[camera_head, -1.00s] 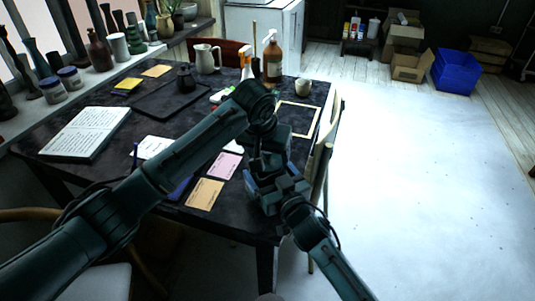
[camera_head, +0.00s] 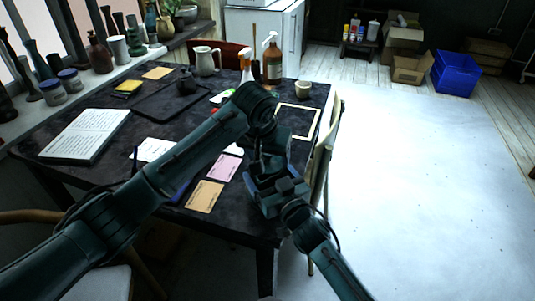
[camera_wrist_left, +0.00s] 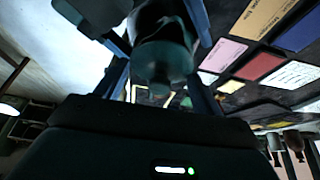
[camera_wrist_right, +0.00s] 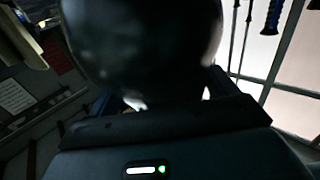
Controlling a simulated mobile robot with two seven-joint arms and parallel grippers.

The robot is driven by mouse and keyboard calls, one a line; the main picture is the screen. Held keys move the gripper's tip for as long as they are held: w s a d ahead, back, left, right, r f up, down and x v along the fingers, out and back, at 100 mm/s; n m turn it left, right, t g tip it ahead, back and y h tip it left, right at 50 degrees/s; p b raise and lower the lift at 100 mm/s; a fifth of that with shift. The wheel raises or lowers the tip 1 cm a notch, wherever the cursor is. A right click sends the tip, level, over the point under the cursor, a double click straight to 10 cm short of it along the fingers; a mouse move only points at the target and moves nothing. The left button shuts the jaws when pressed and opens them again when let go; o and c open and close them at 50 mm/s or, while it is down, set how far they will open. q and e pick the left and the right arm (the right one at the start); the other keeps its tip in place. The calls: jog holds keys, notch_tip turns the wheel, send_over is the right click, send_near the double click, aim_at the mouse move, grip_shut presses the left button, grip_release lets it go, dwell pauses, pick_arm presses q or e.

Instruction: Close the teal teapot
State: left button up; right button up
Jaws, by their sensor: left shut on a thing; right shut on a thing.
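My left gripper (camera_wrist_left: 160,50) is shut on a teal, rounded piece with a narrower knob-like end (camera_wrist_left: 163,60), which looks like the teapot's lid. My right gripper (camera_wrist_right: 163,92) is shut on a large, dark, round body (camera_wrist_right: 145,40) that fills the top of its view. It looks like the teapot, but its colour is lost in shadow. In the head view the two grippers meet close together over the table's right edge, and my arms hide most of what they hold. Whether lid and pot touch cannot be told.
A chair (camera_head: 327,155) stands beside the right edge.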

pick_arm(q)
jog(key=shift+s+f, duration=0.1)
jog(key=shift+f, duration=0.75)
dwell(0.3)
jog(key=o, duration=1.1)
jog(key=shift+r, duration=0.1)
jog(key=shift+c, duration=0.2)
jog(key=shift+r, duration=0.1)
jog(key=v, duration=1.2)
pick_arm(e)
jog(key=o, duration=1.3)
jog(key=shift+c, duration=0.2)
